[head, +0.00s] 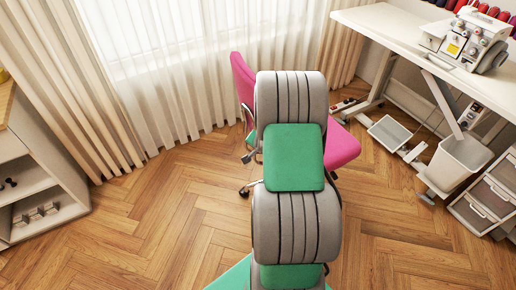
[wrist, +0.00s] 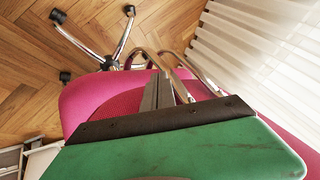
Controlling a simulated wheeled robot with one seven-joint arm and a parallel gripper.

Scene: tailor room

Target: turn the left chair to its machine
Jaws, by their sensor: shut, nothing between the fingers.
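The pink chair (head: 342,146) stands beyond my arm in the head view, and the arm hides its middle. Its backrest (head: 242,78) is at the left and its seat shows at the right, toward the white table. A white sewing machine (head: 468,40) stands on that table at the upper right. In the wrist view the pink chair (wrist: 85,100) lies close behind my gripper (wrist: 160,78), with its chrome legs and casters at the upper left. My gripper is shut and empty; I cannot tell whether it touches the chair. It is hidden in the head view.
The white table (head: 385,22) has a frame, a pedal (head: 390,134) and a bin (head: 458,162) under it. A drawer unit (head: 486,205) stands at the lower right. A shelf unit (head: 38,175) is at the left. Curtains (head: 175,85) hang behind. The wooden floor at left is clear.

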